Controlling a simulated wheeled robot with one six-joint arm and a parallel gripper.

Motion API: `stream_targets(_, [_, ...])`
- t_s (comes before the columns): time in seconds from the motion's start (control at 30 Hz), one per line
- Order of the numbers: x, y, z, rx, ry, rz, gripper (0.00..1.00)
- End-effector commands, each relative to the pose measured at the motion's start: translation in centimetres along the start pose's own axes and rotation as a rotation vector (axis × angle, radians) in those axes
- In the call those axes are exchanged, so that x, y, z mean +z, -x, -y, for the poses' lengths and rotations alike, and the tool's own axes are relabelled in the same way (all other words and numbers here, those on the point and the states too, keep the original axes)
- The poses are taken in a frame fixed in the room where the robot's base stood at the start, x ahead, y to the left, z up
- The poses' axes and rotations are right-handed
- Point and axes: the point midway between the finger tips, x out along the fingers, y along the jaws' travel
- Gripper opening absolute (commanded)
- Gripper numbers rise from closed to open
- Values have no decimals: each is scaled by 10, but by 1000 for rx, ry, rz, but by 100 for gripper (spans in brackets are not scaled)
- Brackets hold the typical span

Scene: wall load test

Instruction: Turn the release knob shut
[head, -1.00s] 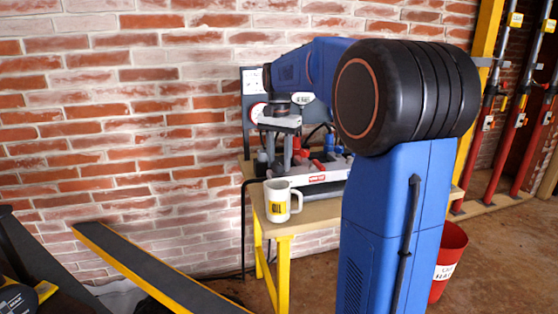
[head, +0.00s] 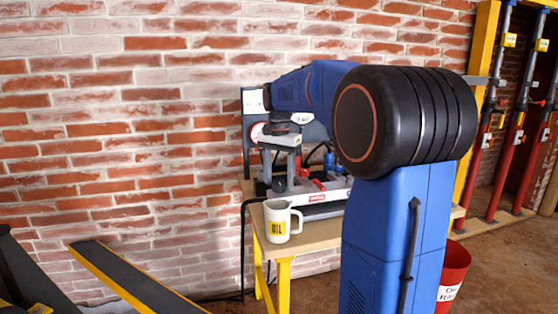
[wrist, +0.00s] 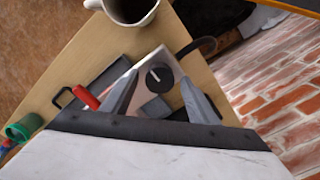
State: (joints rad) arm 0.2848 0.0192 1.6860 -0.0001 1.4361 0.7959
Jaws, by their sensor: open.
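The release knob (wrist: 160,75) is a round black knob with a white pointer line. It sits on a pale plate (wrist: 138,73) in the wrist view. My gripper (wrist: 160,79) is open, with one grey finger on each side of the knob and a gap showing between them. I cannot tell the height of the fingertips above the knob. In the head view my gripper (head: 280,165) points down over the pump unit on the bench, and the knob is not clear there.
A white OIL mug (head: 277,222) stands at the front of the wooden bench (head: 301,249); its rim shows in the wrist view (wrist: 124,20). A red handle (wrist: 86,98) lies left of my fingers. A red bin (head: 452,270) stands right of the bench. The brick wall is behind.

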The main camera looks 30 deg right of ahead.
Motion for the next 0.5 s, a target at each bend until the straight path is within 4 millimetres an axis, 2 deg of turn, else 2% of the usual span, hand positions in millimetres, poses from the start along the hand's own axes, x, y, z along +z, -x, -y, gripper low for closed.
stream_targets(0.17, [0, 25, 0, -3, 0, -2, 54])
stream_targets(0.5, [-1, 92, 1, -2, 0, -2, 54])
